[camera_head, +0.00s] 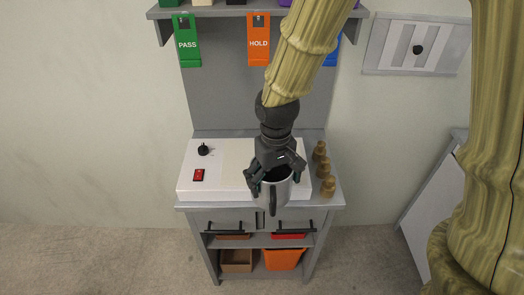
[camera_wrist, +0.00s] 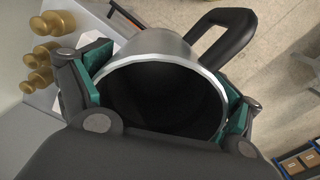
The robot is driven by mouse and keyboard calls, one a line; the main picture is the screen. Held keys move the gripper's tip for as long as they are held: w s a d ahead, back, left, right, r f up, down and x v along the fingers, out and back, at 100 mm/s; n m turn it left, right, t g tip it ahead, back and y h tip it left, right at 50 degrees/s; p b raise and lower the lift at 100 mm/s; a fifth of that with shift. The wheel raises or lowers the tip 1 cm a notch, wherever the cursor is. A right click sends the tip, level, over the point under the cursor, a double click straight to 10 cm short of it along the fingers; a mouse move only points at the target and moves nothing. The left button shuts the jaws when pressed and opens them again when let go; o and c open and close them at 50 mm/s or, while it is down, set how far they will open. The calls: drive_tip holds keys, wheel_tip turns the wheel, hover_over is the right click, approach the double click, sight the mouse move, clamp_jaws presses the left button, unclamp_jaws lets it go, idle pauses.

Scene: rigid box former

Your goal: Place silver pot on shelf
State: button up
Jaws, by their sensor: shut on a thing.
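The silver pot (camera_head: 275,196) is a grey metal cup with a dark inside and a dark handle. My gripper (camera_head: 274,176) is shut on the pot, and its fingers lie on both sides of the rim. In the head view the pot hangs in front of the white box's front edge, apparently above the bench's front edge. In the wrist view the pot (camera_wrist: 160,48) fills the middle, with its handle toward the upper right. The gripper's green pads (camera_wrist: 165,90) press its sides. The shelf (camera_head: 225,12) runs across the top of the bench and is partly hidden by my arm.
The white box (camera_head: 188,180) with a black knob and red switch sits on the bench. Brass knob-like pieces (camera_head: 328,187) stand at the right. PASS (camera_head: 187,42) and HOLD (camera_head: 259,50) tags hang below the shelf. Brown (camera_head: 237,266) and orange (camera_head: 283,262) bins sit below.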

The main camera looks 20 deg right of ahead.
drive_tip(key=shift+w+d+f+p, duration=0.35)
drive_tip(key=shift+w+f+p, duration=0.6)
drive_tip(key=shift+w, duration=1.45)
drive_tip(key=shift+w+d+f+p, duration=0.35)
drive_tip(key=shift+w+f+p, duration=0.6)
drive_tip(key=shift+w, duration=1.4)
drive_tip(key=shift+w+d+f+p, duration=0.45)
drive_tip(key=shift+w+p, duration=0.9)
drive_tip(key=shift+w, duration=1.05)
drive_tip(key=shift+a+f, duration=0.1)
drive_tip(key=shift+f, duration=0.15)
drive_tip(key=o, duration=1)
drive_tip(key=shift+c, duration=0.2)
drive_tip(key=shift+r, duration=0.25)
